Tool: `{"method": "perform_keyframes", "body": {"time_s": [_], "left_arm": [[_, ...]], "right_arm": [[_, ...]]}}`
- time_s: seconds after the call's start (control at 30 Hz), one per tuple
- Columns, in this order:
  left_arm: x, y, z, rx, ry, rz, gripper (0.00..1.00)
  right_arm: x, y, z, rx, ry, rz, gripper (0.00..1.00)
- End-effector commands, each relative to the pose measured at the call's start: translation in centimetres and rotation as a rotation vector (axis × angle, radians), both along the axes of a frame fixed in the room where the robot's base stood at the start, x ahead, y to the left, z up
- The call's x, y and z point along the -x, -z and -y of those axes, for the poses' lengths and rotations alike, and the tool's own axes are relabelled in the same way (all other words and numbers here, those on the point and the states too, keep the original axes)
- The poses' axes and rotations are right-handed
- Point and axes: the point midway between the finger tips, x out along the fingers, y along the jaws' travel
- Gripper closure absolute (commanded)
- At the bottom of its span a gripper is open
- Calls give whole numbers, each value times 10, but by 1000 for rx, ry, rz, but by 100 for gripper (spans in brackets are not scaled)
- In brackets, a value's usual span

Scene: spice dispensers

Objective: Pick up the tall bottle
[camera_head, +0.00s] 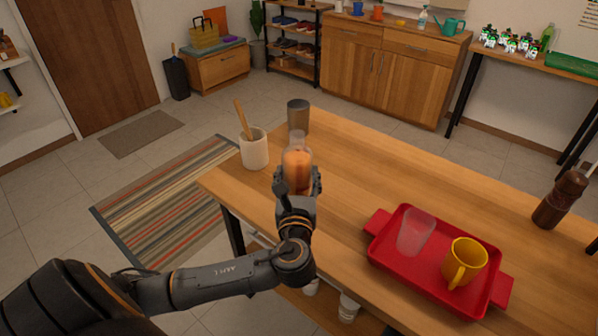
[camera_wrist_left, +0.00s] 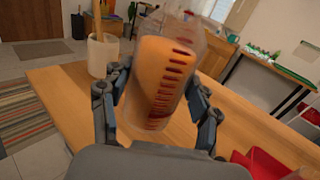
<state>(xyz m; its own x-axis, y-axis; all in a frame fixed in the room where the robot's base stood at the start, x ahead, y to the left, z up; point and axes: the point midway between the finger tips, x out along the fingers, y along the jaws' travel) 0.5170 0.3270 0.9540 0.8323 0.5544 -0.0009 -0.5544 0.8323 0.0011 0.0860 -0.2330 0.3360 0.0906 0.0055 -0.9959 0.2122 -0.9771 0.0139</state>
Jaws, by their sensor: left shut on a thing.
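The tall bottle (camera_head: 297,165) is clear, with orange contents and a narrow clear neck. It is between the fingers of my left gripper (camera_head: 297,185) near the table's far left corner. In the left wrist view the bottle (camera_wrist_left: 165,75) leans to the right in the picture, with dark red marks down its side. The fingers of my left gripper (camera_wrist_left: 158,105) are on both sides of it, shut on it. I cannot tell whether its base touches the table. My right gripper is not in view.
A white crock (camera_head: 254,150) with a wooden utensil and a grey metal cup (camera_head: 298,115) stand close by. A red tray (camera_head: 385,262) holds a clear glass (camera_head: 415,235) and a yellow mug (camera_head: 464,262). A dark brown mill (camera_head: 560,200) stands right. The table's middle (camera_head: 400,175) is clear.

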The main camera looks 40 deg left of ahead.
Motion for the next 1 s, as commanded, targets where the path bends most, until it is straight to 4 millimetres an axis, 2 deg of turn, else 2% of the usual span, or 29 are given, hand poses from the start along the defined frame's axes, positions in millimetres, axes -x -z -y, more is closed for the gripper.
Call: {"method": "perform_keyframes", "body": {"time_s": [0.5, 1.0], "left_arm": [[37, -20, 19, 1, 1, 4, 88], [48, -27, 25, 1, 2, 4, 88]], "right_arm": [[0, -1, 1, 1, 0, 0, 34], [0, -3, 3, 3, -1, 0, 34]]}}
